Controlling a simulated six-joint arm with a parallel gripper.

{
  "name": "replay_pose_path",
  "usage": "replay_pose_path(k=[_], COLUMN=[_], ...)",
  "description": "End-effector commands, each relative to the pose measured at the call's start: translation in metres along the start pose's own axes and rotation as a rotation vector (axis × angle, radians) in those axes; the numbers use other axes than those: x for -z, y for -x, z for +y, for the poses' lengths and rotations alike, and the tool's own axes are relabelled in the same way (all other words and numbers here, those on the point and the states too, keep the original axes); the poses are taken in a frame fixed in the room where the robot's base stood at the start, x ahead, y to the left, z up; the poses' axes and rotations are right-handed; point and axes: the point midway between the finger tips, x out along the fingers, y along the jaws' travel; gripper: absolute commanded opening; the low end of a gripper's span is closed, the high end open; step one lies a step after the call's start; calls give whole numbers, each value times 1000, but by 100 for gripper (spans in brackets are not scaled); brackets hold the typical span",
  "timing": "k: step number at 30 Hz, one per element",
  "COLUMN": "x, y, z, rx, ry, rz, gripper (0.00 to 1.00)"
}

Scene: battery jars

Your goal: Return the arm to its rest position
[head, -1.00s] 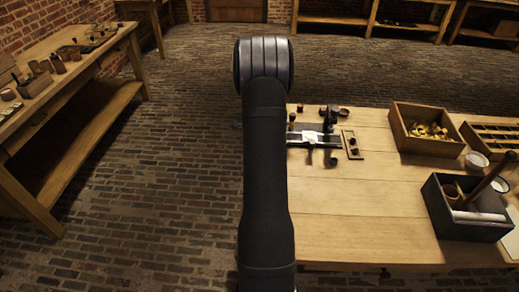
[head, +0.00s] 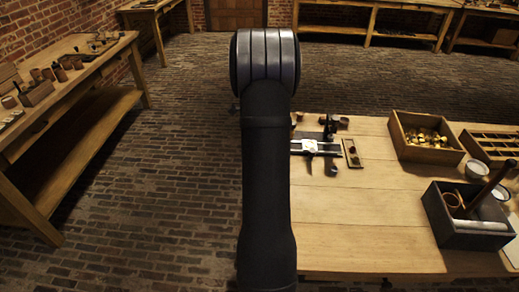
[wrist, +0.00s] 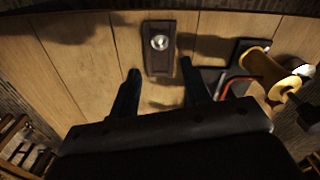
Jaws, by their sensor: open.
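My gripper (wrist: 160,68) shows in the wrist view with its two dark fingers apart and nothing between them. Beyond the fingertips, a small dark rectangular block (wrist: 160,58) with a round silver piece lies on the wooden tabletop (wrist: 95,62). In the head view my dark arm stands upright across the middle of the picture, and the gripper is hidden behind it. The workbench (head: 350,205) spreads to the right of the arm.
A yellow spool (wrist: 262,66) and a red wire loop (wrist: 225,86) lie right of the fingers. A black and white fixture (head: 310,146), a wooden box (head: 400,141) and a dark box (head: 470,236) stand on the bench. Its front middle is clear.

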Motion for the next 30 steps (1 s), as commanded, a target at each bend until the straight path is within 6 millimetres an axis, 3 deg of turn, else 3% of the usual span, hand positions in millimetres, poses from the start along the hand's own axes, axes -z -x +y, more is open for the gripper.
replay_pose_path(k=[6,18,23,30], x=[0,0,0,0], y=[20,19,4,-41], z=[0,0,1,1], rx=[-1,-2,-3,-5], ry=[0,0,0,0], rz=[0,0,-1,-1], gripper=[43,43,43,43])
